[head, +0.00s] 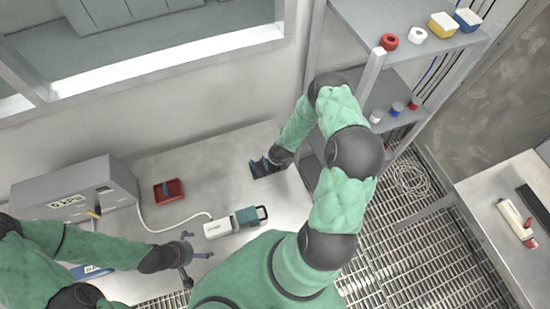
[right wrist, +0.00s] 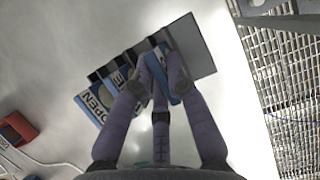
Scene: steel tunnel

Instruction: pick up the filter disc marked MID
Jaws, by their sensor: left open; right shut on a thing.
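A dark slotted rack (head: 262,170) stands on the steel bench in the head view, and the right wrist view shows it close (right wrist: 203,50). That plate's mark is covered by the fingers, and I read MID nowhere. Whether it is clear of its slot I cannot tell. My left gripper (head: 189,254) is open and empty over the front of the bench.
A red tray (head: 177,197) holding a blue piece lies left of the rack. A white and teal corded device (head: 220,228) lies in front. A grey box (head: 118,178) stands at left. A shelf unit (head: 440,44) with small items stands right of my right arm, above floor grating.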

